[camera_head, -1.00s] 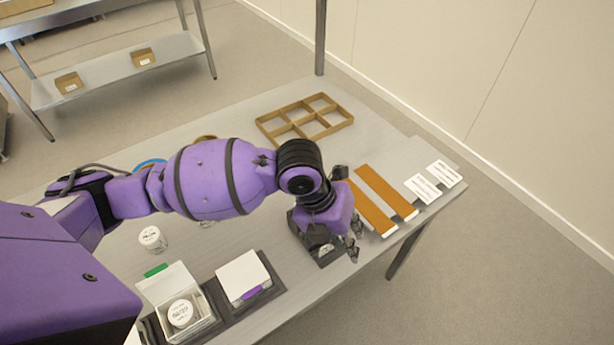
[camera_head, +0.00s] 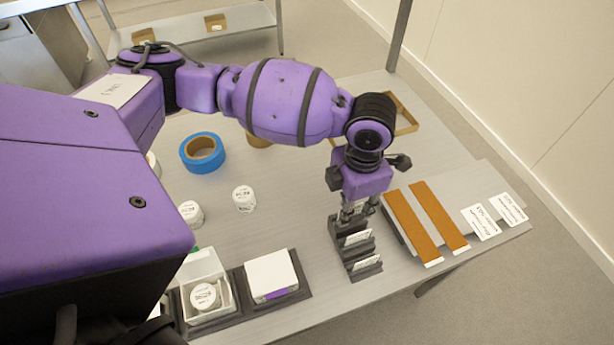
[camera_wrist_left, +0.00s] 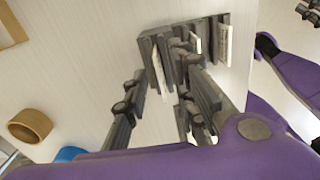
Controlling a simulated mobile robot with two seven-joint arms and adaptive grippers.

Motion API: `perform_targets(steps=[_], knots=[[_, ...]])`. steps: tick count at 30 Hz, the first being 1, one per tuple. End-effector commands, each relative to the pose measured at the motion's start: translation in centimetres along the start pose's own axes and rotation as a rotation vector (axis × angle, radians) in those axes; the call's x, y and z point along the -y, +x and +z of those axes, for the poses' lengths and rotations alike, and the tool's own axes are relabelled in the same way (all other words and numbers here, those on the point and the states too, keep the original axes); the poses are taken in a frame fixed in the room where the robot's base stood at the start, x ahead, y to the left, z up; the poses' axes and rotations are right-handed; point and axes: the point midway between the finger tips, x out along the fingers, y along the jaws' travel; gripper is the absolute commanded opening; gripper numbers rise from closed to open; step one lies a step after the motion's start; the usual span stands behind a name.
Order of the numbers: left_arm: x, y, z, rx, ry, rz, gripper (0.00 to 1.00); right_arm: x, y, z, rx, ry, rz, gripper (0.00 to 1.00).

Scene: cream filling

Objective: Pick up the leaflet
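Several white leaflets (camera_head: 357,239) stand in the slots of a dark stepped holder (camera_head: 345,251) near the table's front edge. My left gripper (camera_head: 358,209) points down at the holder's rear slot. In the left wrist view its fingers (camera_wrist_left: 163,72) are spread, with the holder (camera_wrist_left: 222,22) and a leaflet (camera_wrist_left: 162,72) at the fingertips. Whether the fingers touch the leaflet cannot be told. Dark jointed parts and purple links at the right edge of the wrist view may be my right arm; its gripper is not clear.
Two brown strips (camera_head: 437,214) and white printed cards (camera_head: 480,222) lie right of the holder. An open white box (camera_head: 223,281) with a jar and a closed white box (camera_head: 271,274) stand left of it. Blue tape (camera_head: 202,153) and jars (camera_head: 244,198) are farther back.

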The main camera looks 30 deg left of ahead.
Motion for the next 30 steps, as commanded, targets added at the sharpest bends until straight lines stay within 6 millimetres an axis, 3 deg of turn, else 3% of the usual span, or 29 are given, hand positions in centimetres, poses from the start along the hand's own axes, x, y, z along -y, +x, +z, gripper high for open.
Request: perform_targets(steps=[9,15,30], knots=[[0.04,0.79,0.02,0.001,0.0,-0.001,0.25,0.06,0.05,0.01,0.0,0.0,-0.001,0.4],[0.03,0.73,0.06,0.002,0.0,0.0,0.0,0.09,0.08,-0.04,-0.001,0.0,-0.002,0.4],[-0.03,0.25,0.15,0.004,0.001,0.001,0.0,0.12,0.09,-0.13,-0.003,0.0,-0.002,0.4]])
